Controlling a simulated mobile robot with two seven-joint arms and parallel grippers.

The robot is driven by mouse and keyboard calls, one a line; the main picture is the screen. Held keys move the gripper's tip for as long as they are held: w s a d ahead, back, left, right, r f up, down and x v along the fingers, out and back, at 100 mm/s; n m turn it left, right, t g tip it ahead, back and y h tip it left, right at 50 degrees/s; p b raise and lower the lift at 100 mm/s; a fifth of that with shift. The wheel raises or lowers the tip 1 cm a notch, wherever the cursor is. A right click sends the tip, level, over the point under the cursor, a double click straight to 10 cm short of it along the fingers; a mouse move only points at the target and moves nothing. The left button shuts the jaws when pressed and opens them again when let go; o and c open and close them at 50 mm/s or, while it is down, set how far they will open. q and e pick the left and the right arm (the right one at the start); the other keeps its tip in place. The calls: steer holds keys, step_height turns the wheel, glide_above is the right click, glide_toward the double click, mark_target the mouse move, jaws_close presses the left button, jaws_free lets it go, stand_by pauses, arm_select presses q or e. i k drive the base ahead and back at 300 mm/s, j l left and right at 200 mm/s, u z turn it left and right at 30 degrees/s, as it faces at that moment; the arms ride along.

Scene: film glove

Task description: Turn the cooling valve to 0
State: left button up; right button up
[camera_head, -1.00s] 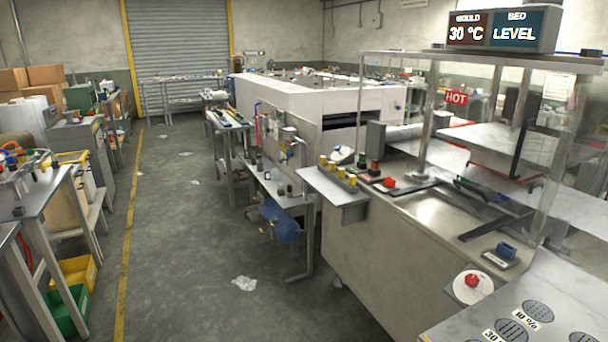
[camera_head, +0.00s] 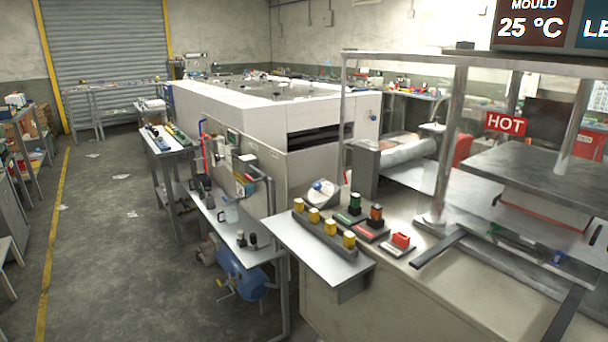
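No cooling valve that I can make out shows in the head view now. A white gauge-like dial (camera_head: 322,192) stands on the near machine's counter, its reading too small to tell. The display sign (camera_head: 532,28) at the top right reads MOULD 25 °C; its right half is cut off by the frame edge. Neither of my grippers is in view.
The near machine's bench (camera_head: 400,285) fills the lower right, with yellow-topped buttons (camera_head: 328,228) and a red button (camera_head: 400,241) on it. A red HOT sign (camera_head: 505,122) hangs above it. A blue tank (camera_head: 240,275) is under a side table. The left floor (camera_head: 120,240) is mostly clear.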

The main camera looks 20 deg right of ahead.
mark_target(317, 185)
steer(key=i+z, duration=0.4)
steer(key=i+j+z, duration=0.2)
steer(key=z, duration=0.15)
steer(key=i+j+z, duration=0.4)
steer(key=l, duration=0.1)
